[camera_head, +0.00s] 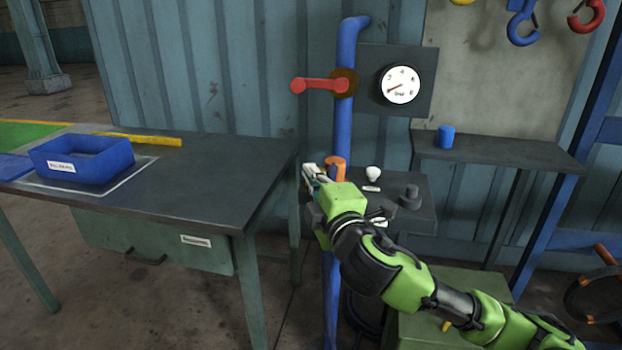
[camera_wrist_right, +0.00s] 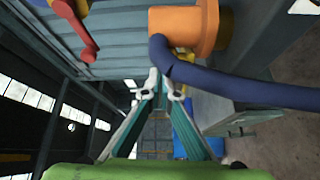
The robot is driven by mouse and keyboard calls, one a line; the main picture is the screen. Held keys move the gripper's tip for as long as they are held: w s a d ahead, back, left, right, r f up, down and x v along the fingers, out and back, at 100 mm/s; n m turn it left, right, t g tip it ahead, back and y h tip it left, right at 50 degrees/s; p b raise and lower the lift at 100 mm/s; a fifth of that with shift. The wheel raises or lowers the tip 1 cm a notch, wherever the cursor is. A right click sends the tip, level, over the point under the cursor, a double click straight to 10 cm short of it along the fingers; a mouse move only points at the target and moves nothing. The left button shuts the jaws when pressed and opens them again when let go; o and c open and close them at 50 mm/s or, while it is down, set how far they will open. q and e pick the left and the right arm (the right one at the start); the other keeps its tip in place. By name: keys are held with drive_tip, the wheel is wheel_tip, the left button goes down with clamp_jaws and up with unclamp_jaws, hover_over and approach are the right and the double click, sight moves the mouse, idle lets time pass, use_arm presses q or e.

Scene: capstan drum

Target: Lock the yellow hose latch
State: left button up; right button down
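An orange fitting (camera_head: 335,168) sits at the front of the small dark shelf, by the blue pipe. In the right wrist view an orange block (camera_wrist_right: 185,28) shows large at the top, with a dark blue hose (camera_wrist_right: 240,88) bending off it to the right. My right gripper (camera_head: 311,171) is just left of the orange fitting in the head view. Its fingertips (camera_wrist_right: 163,85) lie close together just below the hose bend; nothing is seen held, and contact is unclear. My left gripper is not in view.
A red lever (camera_head: 318,86) and a gauge (camera_head: 400,85) are above. A white knob (camera_head: 373,174) and a dark knob (camera_head: 411,196) stand on the shelf (camera_head: 425,215). A workbench (camera_head: 215,180) with a blue bin (camera_head: 82,160) is on the left; its right part is bare.

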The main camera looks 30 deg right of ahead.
wheel_tip(320, 180, up, 9)
idle(0.4)
idle(0.4)
